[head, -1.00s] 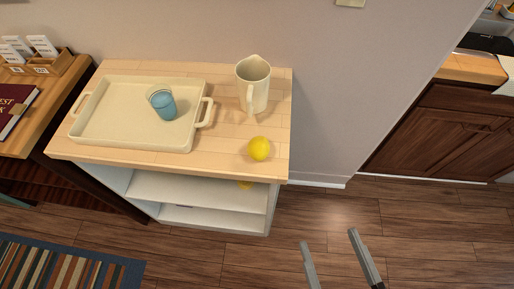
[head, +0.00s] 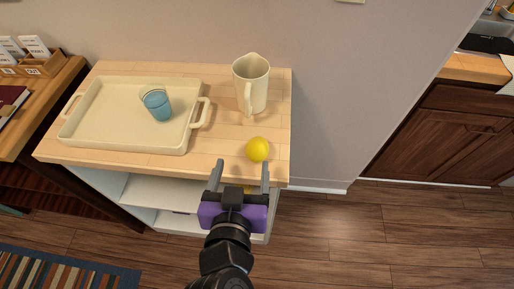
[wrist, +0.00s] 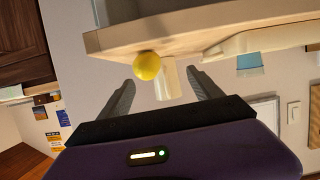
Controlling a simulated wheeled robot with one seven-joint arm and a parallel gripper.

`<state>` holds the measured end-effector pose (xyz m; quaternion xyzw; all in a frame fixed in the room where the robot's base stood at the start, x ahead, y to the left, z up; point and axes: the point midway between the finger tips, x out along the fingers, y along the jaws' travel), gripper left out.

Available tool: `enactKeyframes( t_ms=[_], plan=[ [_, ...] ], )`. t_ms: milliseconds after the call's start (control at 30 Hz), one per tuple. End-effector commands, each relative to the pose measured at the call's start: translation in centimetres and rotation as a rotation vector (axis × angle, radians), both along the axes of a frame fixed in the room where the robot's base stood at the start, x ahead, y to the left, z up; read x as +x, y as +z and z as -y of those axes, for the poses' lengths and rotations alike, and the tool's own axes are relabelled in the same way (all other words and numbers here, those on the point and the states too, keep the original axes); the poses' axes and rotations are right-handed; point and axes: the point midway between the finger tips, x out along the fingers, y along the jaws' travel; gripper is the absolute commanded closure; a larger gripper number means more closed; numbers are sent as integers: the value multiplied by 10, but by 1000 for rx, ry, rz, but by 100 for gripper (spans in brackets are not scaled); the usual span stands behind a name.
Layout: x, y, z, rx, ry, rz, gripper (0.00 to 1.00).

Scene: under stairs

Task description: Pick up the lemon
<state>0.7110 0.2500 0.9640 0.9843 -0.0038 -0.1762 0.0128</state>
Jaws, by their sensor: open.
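The yellow lemon (head: 257,149) sits on the light wooden top of a shelf unit (head: 225,150), near its front right corner. It also shows in the wrist view (wrist: 147,65), beyond the fingertips and a little left of the middle between them. My gripper (head: 239,176) is open and empty. In the head view its fingers point toward the shelf top, just in front of the lemon and apart from it.
A cream pitcher (head: 251,84) stands behind the lemon. A cream tray (head: 110,140) holding a blue glass (head: 157,103) lies to the left. The wall is close behind the unit. Wooden floor (head: 340,240) is free at the right.

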Motion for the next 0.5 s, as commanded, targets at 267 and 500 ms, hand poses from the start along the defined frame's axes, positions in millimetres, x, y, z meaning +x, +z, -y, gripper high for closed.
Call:
enactKeyframes(
  t_ms=[267,500],
  plan=[
    [5,-11,22,29,-124,-37,26],
    [28,-19,23,29,-119,-37,26]
  ],
)
